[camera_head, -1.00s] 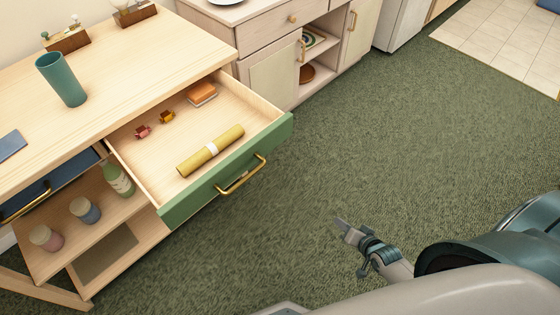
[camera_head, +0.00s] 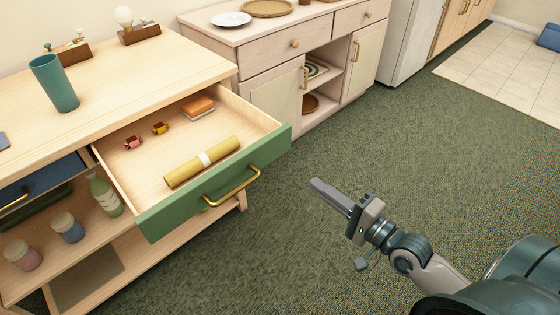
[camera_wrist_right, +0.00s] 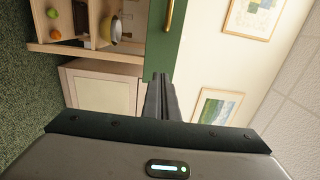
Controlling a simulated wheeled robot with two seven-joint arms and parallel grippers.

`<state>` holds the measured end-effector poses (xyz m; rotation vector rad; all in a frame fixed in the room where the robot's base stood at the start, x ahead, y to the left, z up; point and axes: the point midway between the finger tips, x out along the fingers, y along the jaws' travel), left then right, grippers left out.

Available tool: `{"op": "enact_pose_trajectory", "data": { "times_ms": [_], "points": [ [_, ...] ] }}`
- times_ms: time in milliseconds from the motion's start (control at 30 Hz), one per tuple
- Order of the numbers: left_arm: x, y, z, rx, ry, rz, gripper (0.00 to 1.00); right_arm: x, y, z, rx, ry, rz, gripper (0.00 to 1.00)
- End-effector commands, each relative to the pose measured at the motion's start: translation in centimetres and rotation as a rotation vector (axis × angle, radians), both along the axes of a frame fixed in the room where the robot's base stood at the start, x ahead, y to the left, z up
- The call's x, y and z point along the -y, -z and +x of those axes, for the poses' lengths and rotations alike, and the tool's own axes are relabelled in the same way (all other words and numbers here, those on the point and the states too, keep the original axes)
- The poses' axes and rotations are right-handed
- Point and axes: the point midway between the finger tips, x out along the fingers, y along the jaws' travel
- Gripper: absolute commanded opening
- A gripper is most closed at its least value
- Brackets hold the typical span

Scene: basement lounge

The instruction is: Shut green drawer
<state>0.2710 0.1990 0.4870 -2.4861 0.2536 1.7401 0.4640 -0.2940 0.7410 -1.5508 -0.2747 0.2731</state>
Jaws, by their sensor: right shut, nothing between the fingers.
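The green drawer (camera_head: 218,187) is pulled open from the wooden desk, with a brass bar handle (camera_head: 232,188) on its front. Inside lie a yellow roll with a white band (camera_head: 202,162), an orange-brown block (camera_head: 198,107), and two small pink and orange items. My right gripper (camera_head: 316,186) is shut and empty, to the right of the drawer front and apart from it in the head view. In the right wrist view its fingers (camera_wrist_right: 160,92) point toward the green front (camera_wrist_right: 163,50) and the brass handle (camera_wrist_right: 169,14). My left gripper is not in view.
A teal cup (camera_head: 54,84) stands on the desk top (camera_head: 110,75). A blue drawer (camera_head: 40,182) and a shelf with a bottle (camera_head: 105,195) and jars are at the left. A pale cabinet (camera_head: 272,88) stands behind. Green carpet (camera_head: 400,140) is clear around my right arm.

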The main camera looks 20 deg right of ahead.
Motion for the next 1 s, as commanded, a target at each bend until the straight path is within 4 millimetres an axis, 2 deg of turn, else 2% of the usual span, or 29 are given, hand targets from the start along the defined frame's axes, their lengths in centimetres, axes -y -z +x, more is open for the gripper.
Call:
{"op": "enact_pose_trajectory", "data": {
  "times_ms": [267,467,1000],
  "points": [
    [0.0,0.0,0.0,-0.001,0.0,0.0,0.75,-0.1,0.1,0.4,-0.001,0.001,-0.001,0.0],
    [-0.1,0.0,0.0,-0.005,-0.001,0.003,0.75,-0.5,0.0,1.7,0.002,0.002,-0.002,0.0],
    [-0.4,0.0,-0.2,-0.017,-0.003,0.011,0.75,-3.2,0.0,8.9,0.002,0.002,0.0,0.0]
  ]
}}
